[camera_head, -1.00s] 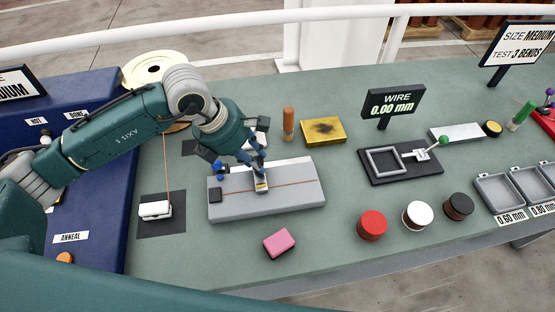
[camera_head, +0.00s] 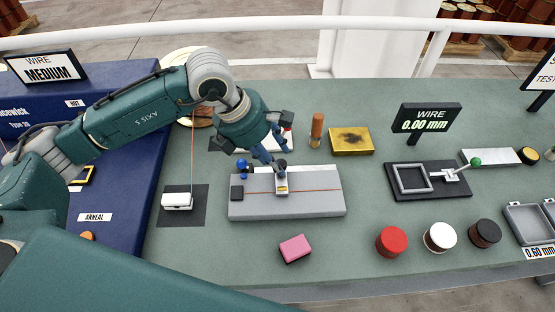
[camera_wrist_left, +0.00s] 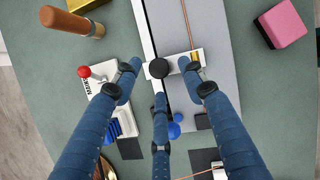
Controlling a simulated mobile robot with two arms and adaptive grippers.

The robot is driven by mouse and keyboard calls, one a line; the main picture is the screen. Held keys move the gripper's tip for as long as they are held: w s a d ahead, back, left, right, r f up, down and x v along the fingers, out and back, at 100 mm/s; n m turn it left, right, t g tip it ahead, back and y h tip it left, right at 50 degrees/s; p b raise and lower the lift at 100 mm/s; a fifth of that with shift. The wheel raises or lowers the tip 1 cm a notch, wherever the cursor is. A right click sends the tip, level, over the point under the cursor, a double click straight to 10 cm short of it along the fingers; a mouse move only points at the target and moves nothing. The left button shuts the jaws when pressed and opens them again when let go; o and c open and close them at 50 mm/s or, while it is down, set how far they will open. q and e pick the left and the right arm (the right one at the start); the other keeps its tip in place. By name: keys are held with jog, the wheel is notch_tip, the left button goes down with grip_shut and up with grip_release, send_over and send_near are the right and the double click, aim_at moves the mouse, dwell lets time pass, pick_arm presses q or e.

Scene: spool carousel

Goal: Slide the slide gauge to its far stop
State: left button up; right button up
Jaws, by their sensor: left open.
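The slide gauge is a grey block (camera_head: 320,205) with a light strip along its back edge and a copper-coloured wire along its top. Its small white slider (camera_head: 281,188) sits near the middle of the block. A black knob (camera_wrist_left: 158,68) tops the slider in the left wrist view. A dark block (camera_head: 237,193) sits at the gauge's left end, near blue knobs (camera_head: 242,168). My left gripper (camera_head: 273,163) is open at the slider. In the wrist view its fingers (camera_wrist_left: 160,75) are spread around the knob, with gaps visible. My right gripper is not in view.
A white plate with a red knob (camera_wrist_left: 84,72) lies close behind the gauge, beside my fingers. An orange cylinder (camera_head: 317,128) and a yellow block (camera_head: 351,141) stand behind. A pink block (camera_head: 295,249) lies in front. A white weight (camera_head: 177,202) hangs at left.

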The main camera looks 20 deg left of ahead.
pick_arm(q)
jog(key=v, duration=0.9)
jog(key=shift+s, duration=0.15)
jog(key=d+f+n+b, duration=0.1)
jog(key=f+n, duration=0.1)
jog(key=f, duration=0.1)
jog(key=w+d+f+n+t+y+b, duration=0.1)
jog(key=f+n, duration=0.1)
jog(key=f, duration=0.2)
jog(key=w+d+f+n+b, duration=0.1)
jog(key=d+f+n, duration=0.1)
jog(key=f, duration=0.1)
jog(key=shift+w+f+t+y, duration=0.2)
jog(key=shift+w+t+y, duration=0.05)
jog(key=shift+t+y, duration=0.05)
grip_shut()
